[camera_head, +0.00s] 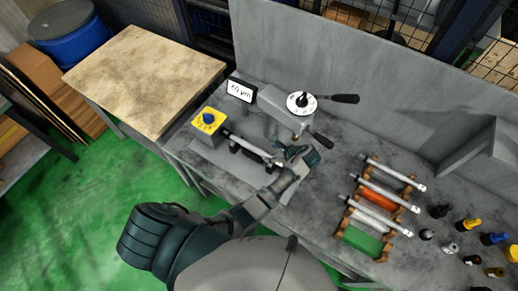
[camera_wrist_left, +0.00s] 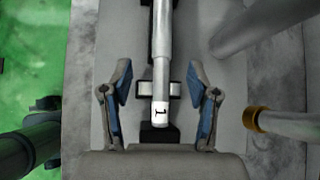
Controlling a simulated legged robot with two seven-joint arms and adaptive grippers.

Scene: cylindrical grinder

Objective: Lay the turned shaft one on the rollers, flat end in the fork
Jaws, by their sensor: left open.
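The turned shaft one (camera_wrist_left: 161,75) is a grey stepped rod with a white end band marked "1". In the head view the shaft (camera_head: 243,142) lies along the grinder bed, its far end toward the yellow-topped block (camera_head: 207,121). Dark roller supports (camera_wrist_left: 146,91) show under and beside it in the wrist view. My left gripper (camera_head: 291,153) is at the shaft's near end. In the wrist view its blue-padded fingers (camera_wrist_left: 161,92) stand open on either side of the shaft, apart from it. The fork and the flat end are too small or hidden to tell. My right gripper is not in view.
A grinder head with a dial (camera_head: 299,103) and black handles stands behind the bed. A small display (camera_head: 240,90) is beside it. At right, a wooden rack (camera_head: 341,232) holds several shafts, with several small bottle-like items beyond. A wooden-topped table (camera_head: 145,75) stands left.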

